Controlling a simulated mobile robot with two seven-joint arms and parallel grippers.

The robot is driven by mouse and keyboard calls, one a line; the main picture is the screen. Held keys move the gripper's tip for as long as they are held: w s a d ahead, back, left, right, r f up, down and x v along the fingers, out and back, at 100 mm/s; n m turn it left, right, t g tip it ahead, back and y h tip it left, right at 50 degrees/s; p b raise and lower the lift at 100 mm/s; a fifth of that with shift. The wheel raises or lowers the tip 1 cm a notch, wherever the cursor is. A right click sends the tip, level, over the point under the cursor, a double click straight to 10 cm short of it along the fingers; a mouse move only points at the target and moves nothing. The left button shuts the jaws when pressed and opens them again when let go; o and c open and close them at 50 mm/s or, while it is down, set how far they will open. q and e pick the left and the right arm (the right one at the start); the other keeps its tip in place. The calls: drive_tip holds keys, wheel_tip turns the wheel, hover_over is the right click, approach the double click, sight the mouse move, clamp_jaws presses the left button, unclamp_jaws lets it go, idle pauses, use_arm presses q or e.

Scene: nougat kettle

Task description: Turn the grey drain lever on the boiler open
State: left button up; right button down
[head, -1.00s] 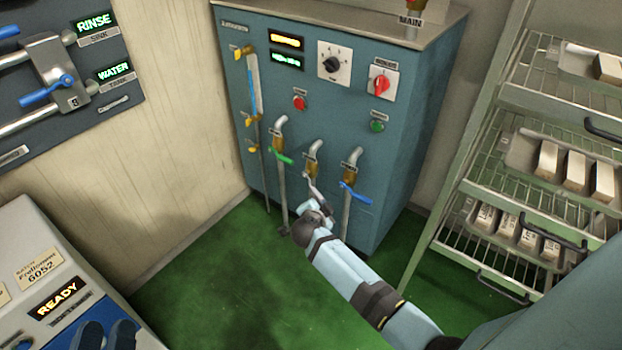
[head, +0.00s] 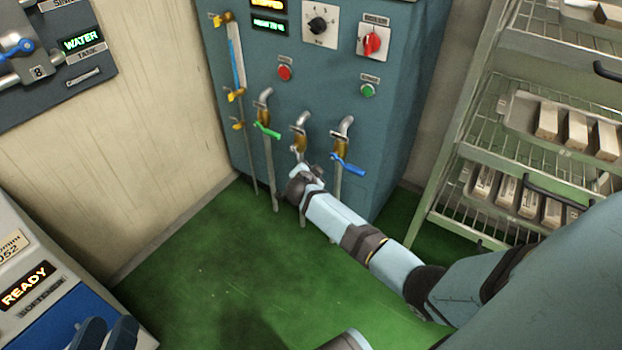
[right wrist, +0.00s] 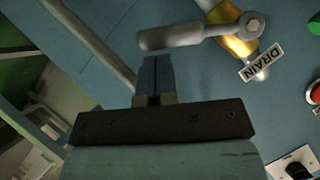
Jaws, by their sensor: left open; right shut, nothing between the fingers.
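The blue-grey boiler (head: 310,90) stands ahead in the head view. Its drain tap (head: 299,140) is between a green-lever tap and a blue-lever tap. The grey drain lever (right wrist: 185,35) shows in the right wrist view, sticking out sideways from a brass valve (right wrist: 232,42) with a DRAIN label (right wrist: 262,62). My right gripper (right wrist: 155,60) is shut and empty, its fingertips close to the lever's free end; I cannot tell whether they touch. In the head view the right gripper mostly hides the lever.
The green lever (head: 268,130) and blue lever (head: 348,165) flank the drain tap closely. A wire rack (head: 500,130) with trays of blocks stands at right. A machine with a READY display (head: 27,286) is at lower left. Green floor (head: 220,270) is open between.

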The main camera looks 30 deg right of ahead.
use_arm(q)
drive_tip(key=shift+f, duration=0.1)
use_arm(e)
drive_tip(key=shift+w+f, duration=0.15)
drive_tip(key=shift+f, duration=0.05)
